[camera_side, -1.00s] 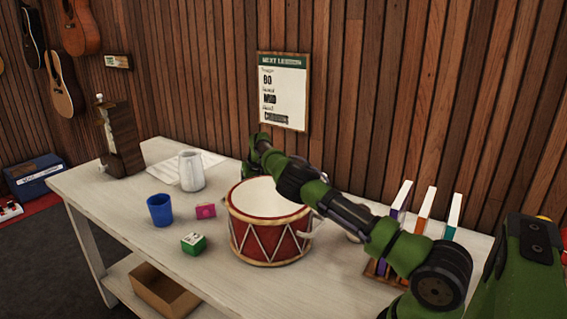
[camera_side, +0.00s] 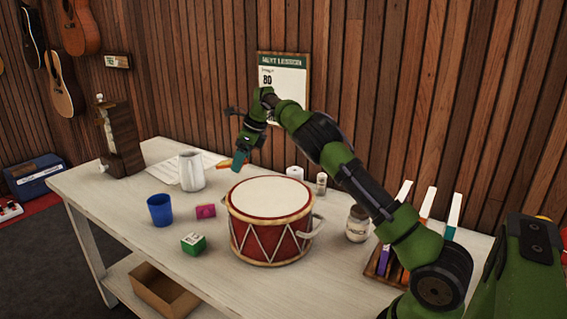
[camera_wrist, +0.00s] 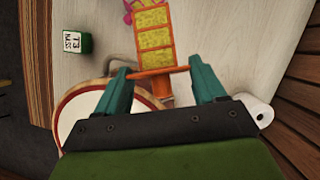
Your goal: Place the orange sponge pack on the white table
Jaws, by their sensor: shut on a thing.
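The orange sponge pack (camera_wrist: 155,38), with yellow cells, is between the two teal fingers of my gripper (camera_wrist: 160,76) in the wrist view. The gripper is shut on it. In the side view my gripper (camera_side: 238,161) is raised behind the drum, above the white table (camera_side: 130,215). Only a small orange part of the pack (camera_side: 223,165) shows there, beside the fingertips. Whether the pack's lower end is clear of the table is hard to tell.
A red drum (camera_side: 270,235) stands in front of my gripper. A jar (camera_side: 358,224) and white roll (camera_side: 295,172) are right. The front left tabletop is clear.

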